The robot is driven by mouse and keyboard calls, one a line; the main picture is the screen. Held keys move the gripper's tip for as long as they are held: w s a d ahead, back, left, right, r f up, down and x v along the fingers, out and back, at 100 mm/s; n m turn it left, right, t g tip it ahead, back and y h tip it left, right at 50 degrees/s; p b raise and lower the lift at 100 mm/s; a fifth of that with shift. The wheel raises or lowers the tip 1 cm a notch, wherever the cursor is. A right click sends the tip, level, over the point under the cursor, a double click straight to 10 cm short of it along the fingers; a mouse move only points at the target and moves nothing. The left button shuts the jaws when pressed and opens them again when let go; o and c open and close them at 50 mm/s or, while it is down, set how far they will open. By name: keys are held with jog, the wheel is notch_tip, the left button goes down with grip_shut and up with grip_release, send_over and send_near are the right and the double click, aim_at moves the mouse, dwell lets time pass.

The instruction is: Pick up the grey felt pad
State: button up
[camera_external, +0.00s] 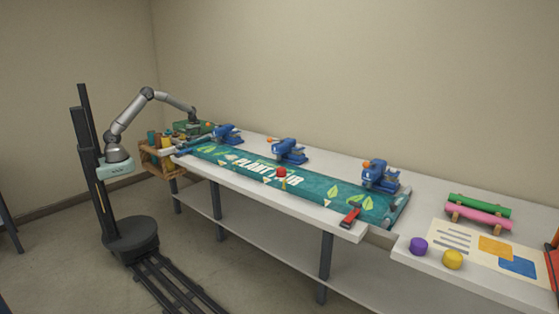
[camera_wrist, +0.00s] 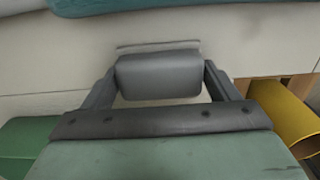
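My gripper (camera_external: 197,121) is at the far left end of the long table, by a green box-like thing (camera_external: 187,128). The wrist view shows its greenish palm with a dark bar and two side links reaching forward. A smooth grey block (camera_wrist: 158,76) fills the space between the links. I cannot tell whether this block is a finger of mine or a held thing. A thin pale strip shows just beyond it. I cannot pick out the grey felt pad for sure in either view, nor see whether my fingers are open or shut.
A wooden rack (camera_external: 151,160) with coloured cylinders hangs at the left end; a yellow tube (camera_wrist: 288,117) shows at right. A teal banner (camera_external: 250,169) covers much of the table (camera_external: 316,217). Several blue machines (camera_external: 288,152) stand along its back edge.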

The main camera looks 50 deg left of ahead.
aim_at(195, 136)
dwell(0.3)
jog(key=shift+r, duration=0.6)
jog(key=shift+d+r, duration=0.2)
jog(key=shift+r, duration=1)
jog(key=s+d+r, duration=0.2)
jog(key=d+r, duration=0.1)
jog(key=d, duration=0.1)
jog(key=s+d+r+b, duration=0.1)
jog(key=s+d+r, duration=0.1)
jog(key=d+r, duration=0.1)
jog(key=s+d+r+b, duration=0.1)
jog(key=s+d+r, duration=0.1)
jog(key=d, duration=0.3)
jog(key=shift+s+r, duration=0.2)
jog(key=shift+r, duration=0.5)
jog(key=shift+o, duration=0.5)
